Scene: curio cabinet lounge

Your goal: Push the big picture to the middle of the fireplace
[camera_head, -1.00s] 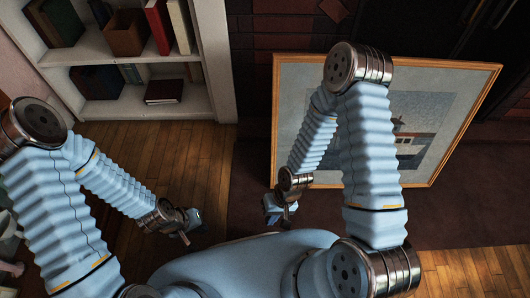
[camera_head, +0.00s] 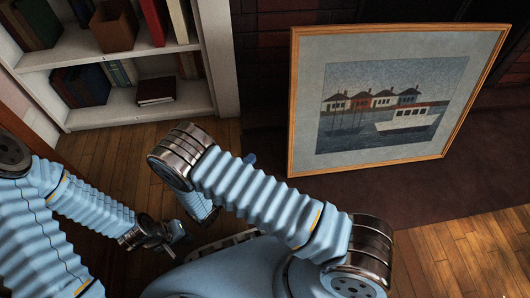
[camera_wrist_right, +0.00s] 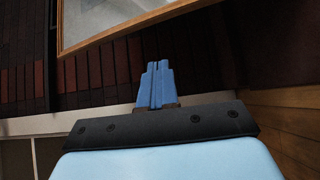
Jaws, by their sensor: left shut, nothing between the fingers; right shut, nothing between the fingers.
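The big picture (camera_head: 350,165), a harbour scene in a light wooden frame, stands on the dark hearth and leans back towards the brick fireplace. Its lower edge and corner also show at the top of the right wrist view (camera_wrist_right: 130,30). My right gripper (camera_wrist_right: 157,66) is shut and empty, with its blue fingers pointing towards the picture's lower edge. I cannot tell whether they touch it. In the head view, my right arm mostly hides this gripper, left of the picture. My left gripper (camera_head: 172,240) is shut and empty, low over the wooden floor, well left of the picture.
A white bookshelf (camera_head: 226,75) with several books stands at the left of the fireplace (camera_head: 262,75). The dark hearth (camera_head: 400,200) is bare in front of the picture. Wooden floor (camera_head: 465,255) is clear at the lower right.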

